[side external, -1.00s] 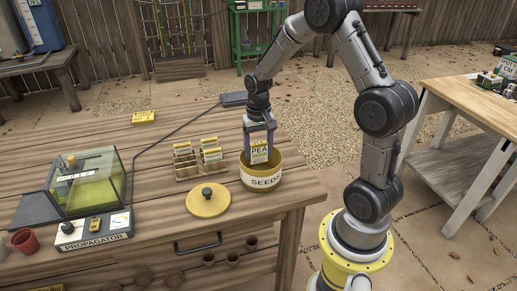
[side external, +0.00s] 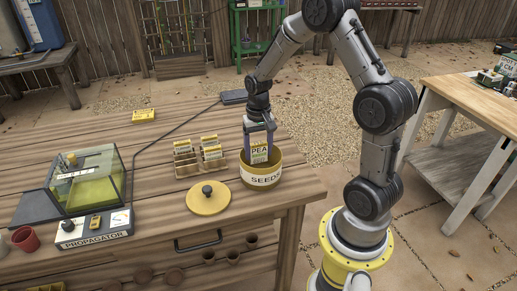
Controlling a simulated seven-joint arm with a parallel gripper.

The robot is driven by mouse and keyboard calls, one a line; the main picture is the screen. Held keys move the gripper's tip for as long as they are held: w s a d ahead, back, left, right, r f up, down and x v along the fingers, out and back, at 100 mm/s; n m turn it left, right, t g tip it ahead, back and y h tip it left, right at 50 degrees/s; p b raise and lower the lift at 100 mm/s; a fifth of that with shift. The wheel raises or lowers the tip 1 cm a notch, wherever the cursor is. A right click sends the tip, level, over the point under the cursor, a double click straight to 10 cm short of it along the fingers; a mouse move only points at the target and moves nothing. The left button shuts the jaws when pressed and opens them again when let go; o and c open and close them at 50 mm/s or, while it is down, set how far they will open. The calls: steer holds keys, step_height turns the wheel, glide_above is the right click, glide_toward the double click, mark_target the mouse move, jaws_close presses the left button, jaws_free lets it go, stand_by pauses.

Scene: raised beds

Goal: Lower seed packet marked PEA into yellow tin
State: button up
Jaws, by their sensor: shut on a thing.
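The yellow tin (side external: 262,181), with a SEEDS label, stands open near the right end of the wooden bench. The seed packet marked PEA (side external: 259,153) is upright at the tin's mouth, its lower part behind or inside the front rim. My gripper (side external: 259,143) points down over the tin and is shut on the packet, with a finger on each side of it. The tin's inside and the packet's bottom edge are hidden, so I cannot tell whether the packet touches the floor of the tin.
The tin's yellow lid (side external: 208,198) with a black knob lies in front left of it. A wooden rack (side external: 200,164) with several packets stands just left. A propagator (side external: 88,190) is farther left, its cable crossing the bench. A yellow packet (side external: 144,115) lies at the back.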

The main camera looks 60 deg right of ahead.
mark_target(258, 161)
steer(key=shift+f, duration=2.05)
stand_by(1.0)
steer(key=o, duration=1.3)
step_height(258, 161, up, 13)
steer(key=shift+r, duration=0.2)
steer(key=shift+a+r, duration=0.15)
steer(key=shift+r, duration=0.1)
steer(key=s+a+r+n+t, duration=0.2)
steer(key=a+r, duration=0.3)
steer(key=r, duration=0.1)
steer(key=s+a+r+n+t, duration=0.2)
steer(key=s+a+r, duration=0.1)
steer(key=a+r, duration=0.25)
steer(key=s+a+n, duration=0.2)
steer(key=s, duration=0.4)
steer(key=s+a+f+n+t, duration=0.1)
steer(key=s+a+n, duration=0.2)
steer(key=s, duration=0.3)
steer(key=shift+f+t, duration=0.25)
steer(key=shift+t, duration=0.05)
